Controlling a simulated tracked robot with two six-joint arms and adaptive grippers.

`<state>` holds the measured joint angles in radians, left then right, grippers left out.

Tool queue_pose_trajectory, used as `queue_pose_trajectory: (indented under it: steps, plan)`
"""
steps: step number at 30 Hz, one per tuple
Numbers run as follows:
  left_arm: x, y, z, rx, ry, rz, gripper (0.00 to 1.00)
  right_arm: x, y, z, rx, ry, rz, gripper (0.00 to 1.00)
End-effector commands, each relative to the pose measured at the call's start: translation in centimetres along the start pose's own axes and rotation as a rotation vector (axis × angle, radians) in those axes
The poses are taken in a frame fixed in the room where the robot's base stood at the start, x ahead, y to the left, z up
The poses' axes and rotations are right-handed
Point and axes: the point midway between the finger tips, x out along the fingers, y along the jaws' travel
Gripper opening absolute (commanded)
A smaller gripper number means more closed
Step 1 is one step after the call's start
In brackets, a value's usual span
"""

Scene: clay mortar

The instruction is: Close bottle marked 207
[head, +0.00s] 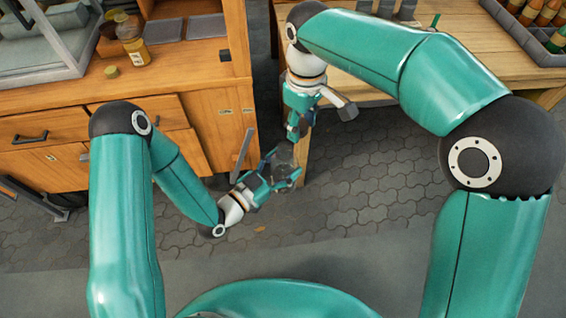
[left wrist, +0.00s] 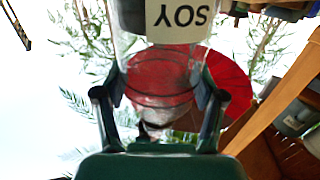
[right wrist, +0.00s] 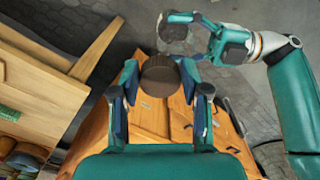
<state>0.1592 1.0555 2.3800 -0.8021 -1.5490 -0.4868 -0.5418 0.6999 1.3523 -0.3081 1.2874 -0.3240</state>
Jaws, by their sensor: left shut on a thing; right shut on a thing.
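My left gripper (head: 284,172) is shut on a clear glass bottle (left wrist: 160,75). Its pale label (left wrist: 180,20) reads "SOY" upside down in the left wrist view; no 207 is legible. The bottle also shows dimly in the head view (head: 283,157). My right gripper (right wrist: 160,88) is shut on a dark brown round lid (right wrist: 160,76). In the head view my right gripper (head: 293,134) is above the left one, and the lid cannot be made out there. The right wrist view shows the bottle (right wrist: 172,30) beyond the lid, apart from it in the picture.
A wooden cabinet (head: 190,60) stands at left, holding a jar with a pale label (head: 137,52) and a small olive lid (head: 111,71). A wooden table (head: 480,45) at right carries a crate of bottles (head: 530,35). Paved floor (head: 360,190) lies open between and in front.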

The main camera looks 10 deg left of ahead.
Motion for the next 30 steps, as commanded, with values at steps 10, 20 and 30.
queue_pose_trajectory:
  steps: [10,20,30]
  plan:
    - [0.0,0.0,-0.1,0.000,0.001,0.000,0.07,-0.8,-2.8,-1.6,-0.065,0.000,-0.001,0.34]
    - [0.0,0.0,-0.1,0.000,0.001,0.000,0.07,-0.5,-2.8,-1.5,-0.064,-0.001,-0.001,0.34]
    - [0.0,0.0,-0.1,0.000,0.001,-0.001,0.07,2.2,-2.7,-1.5,-0.064,-0.002,-0.001,0.34]
